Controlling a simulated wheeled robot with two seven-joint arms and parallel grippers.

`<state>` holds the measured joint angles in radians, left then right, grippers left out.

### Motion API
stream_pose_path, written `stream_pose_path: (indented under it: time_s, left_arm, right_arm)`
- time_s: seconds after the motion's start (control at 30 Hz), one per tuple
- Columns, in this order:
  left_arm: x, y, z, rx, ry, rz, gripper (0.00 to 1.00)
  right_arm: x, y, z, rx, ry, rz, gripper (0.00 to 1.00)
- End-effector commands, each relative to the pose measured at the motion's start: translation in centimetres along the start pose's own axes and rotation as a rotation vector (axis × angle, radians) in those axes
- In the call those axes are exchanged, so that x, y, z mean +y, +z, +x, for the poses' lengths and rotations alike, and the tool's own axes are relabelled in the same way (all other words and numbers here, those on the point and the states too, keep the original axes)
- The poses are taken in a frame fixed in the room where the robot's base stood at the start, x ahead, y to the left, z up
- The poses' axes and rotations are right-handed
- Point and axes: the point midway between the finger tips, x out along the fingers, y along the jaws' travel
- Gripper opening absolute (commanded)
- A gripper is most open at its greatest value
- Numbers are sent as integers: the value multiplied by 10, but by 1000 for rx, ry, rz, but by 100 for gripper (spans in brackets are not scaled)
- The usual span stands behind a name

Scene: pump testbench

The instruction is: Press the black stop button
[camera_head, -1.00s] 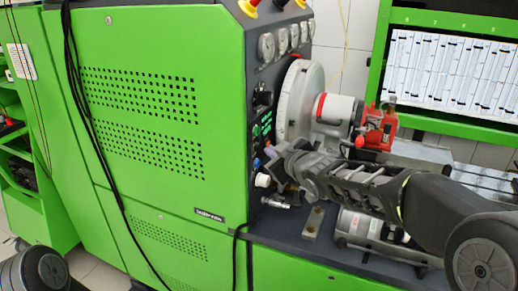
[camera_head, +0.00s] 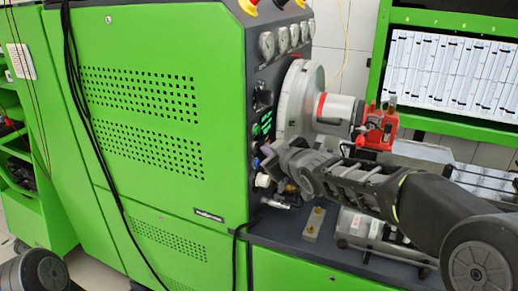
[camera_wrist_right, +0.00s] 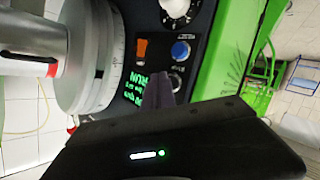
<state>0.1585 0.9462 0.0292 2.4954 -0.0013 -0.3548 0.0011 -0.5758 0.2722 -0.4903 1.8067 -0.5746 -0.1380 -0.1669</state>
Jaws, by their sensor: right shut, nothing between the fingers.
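The control panel (camera_head: 262,110) is the dark narrow face of the green machine. In the right wrist view, a dark round button with a silver rim (camera_wrist_right: 177,82), apparently the black stop button, sits below a blue button (camera_wrist_right: 181,50). My right gripper (camera_wrist_right: 159,80) is shut and empty, its fingertips just left of the dark button and partly overlapping its edge; I cannot tell whether they touch it. In the head view, the right gripper (camera_head: 262,152) is close to the panel and hides the dark button. My left gripper is not in view.
An orange switch (camera_wrist_right: 141,49), a green display (camera_wrist_right: 134,88) and a white knob (camera_wrist_right: 178,8) are near the fingertips. A large grey disc (camera_head: 298,100) with a red pump part (camera_head: 377,130) stands beside the panel. A small metal block (camera_head: 314,224) lies on the bench.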

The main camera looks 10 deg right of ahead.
Motion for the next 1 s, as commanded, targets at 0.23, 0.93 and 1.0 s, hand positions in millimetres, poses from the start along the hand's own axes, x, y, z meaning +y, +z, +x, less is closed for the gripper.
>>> stream_pose_path:
  time_s: [0.23, 0.93, 1.0]
  left_arm:
    - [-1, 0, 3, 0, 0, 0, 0]
    - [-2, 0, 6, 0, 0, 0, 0]
    - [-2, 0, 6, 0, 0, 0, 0]
  right_arm:
    - [-2, -2, 2, 1, 0, -1, 0]
    - [-5, -5, 6, 1, -1, 0, 0]
    - [-4, -4, 5, 1, -1, 0, 0]
